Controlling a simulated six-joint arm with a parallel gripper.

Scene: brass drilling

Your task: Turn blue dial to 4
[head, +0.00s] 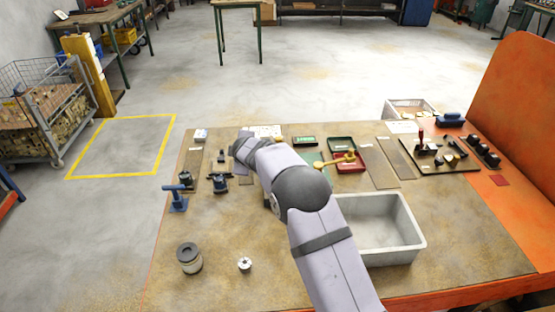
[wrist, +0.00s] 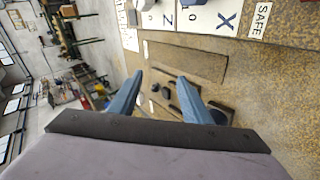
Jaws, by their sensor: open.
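A white panel (wrist: 210,18) with the letters Z and X and small dials shows at the top of the wrist view. A blue-grey knob (wrist: 146,4) on it is cut off by the picture edge; I cannot tell whether it is the blue dial, and no number 4 is readable. In the head view a white panel (head: 265,131) stands at the table's far edge, partly behind my arm. My gripper (wrist: 160,76) is open, its two blue fingers apart with nothing held between them. In the head view the fingers are hidden by my arm.
Blue-handled tools (head: 177,199) and dark fixtures (head: 219,183) stand left of my arm. A grey basin (head: 405,225) and a red tray (head: 347,163) lie to the right. The front left of the table (head: 215,285) is mostly clear.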

